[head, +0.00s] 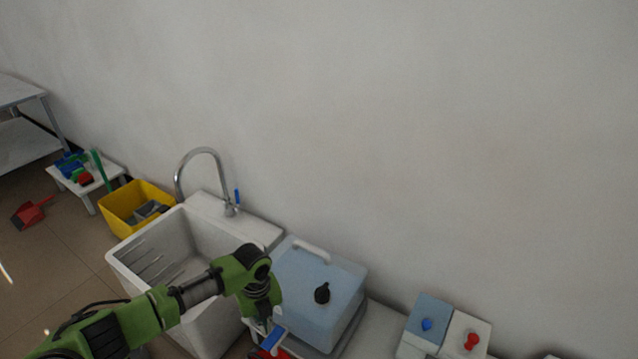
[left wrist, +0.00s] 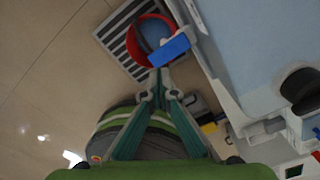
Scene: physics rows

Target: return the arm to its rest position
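My left arm (head: 190,292) is green and black and reaches in from the lower left, in front of the white sink. My left gripper (head: 264,328) points down beside the sink's right side. In the left wrist view its two teal fingers (left wrist: 159,74) come together at the tips, so it looks shut. A blue block-like piece (left wrist: 170,50) lies just past the tips, over a round red container (left wrist: 131,42). I cannot tell whether the tips touch the blue piece. My right gripper is not in view.
The white sink (head: 122,261) has a tall tap (head: 178,175). A blue-lidded box (head: 318,268) with a black knob stands right of it. A yellow tub (head: 117,216) stands left. A striped grate (left wrist: 112,42) lies on the floor.

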